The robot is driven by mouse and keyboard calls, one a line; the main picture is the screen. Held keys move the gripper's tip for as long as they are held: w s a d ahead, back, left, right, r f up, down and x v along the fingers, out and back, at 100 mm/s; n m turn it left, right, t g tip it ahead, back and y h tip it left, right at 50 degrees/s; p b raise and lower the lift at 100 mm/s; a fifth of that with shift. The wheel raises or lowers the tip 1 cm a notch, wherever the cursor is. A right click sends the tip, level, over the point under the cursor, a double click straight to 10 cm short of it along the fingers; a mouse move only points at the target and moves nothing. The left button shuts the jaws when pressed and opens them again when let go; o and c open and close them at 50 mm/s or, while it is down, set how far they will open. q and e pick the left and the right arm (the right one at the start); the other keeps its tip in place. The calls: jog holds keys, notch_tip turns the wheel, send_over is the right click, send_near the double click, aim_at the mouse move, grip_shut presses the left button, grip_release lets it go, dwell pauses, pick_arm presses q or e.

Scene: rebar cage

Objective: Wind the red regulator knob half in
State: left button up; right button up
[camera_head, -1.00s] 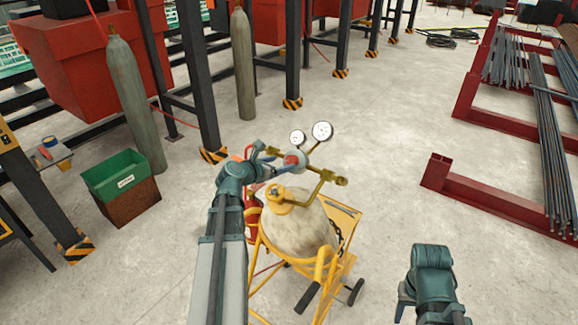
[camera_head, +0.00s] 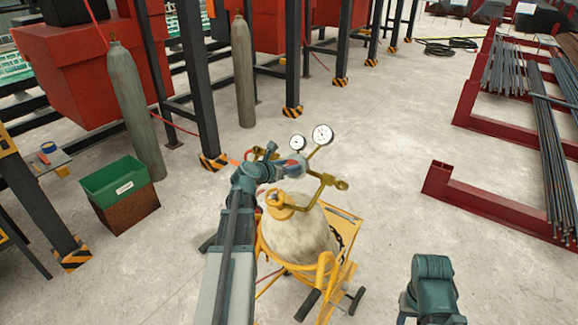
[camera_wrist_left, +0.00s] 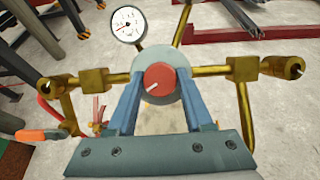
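The red regulator knob (camera_wrist_left: 159,78) has a white mark pointing to its lower left and sits on a round grey face in the left wrist view. In the head view, a little red shows at the knob (camera_head: 293,164) behind my gripper. The brass regulator (camera_head: 325,179) stands above a cream gas cylinder (camera_head: 303,238). My left gripper (camera_head: 279,168) reaches it from the left. In the left wrist view its two blue fingers (camera_wrist_left: 160,82) lie either side of the knob; whether they touch it is unclear. My right arm shows at lower right, its fingertips out of sight.
Two dial gauges (camera_head: 322,134) stick up behind the regulator. The cylinder rides on a yellow cart (camera_head: 345,262). A green-topped bin (camera_head: 115,180) and a tall grey cylinder (camera_head: 137,110) stand to the left. A red rack (camera_head: 500,208) is at right, with clear floor between.

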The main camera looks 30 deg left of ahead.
pick_arm(q)
grip_shut()
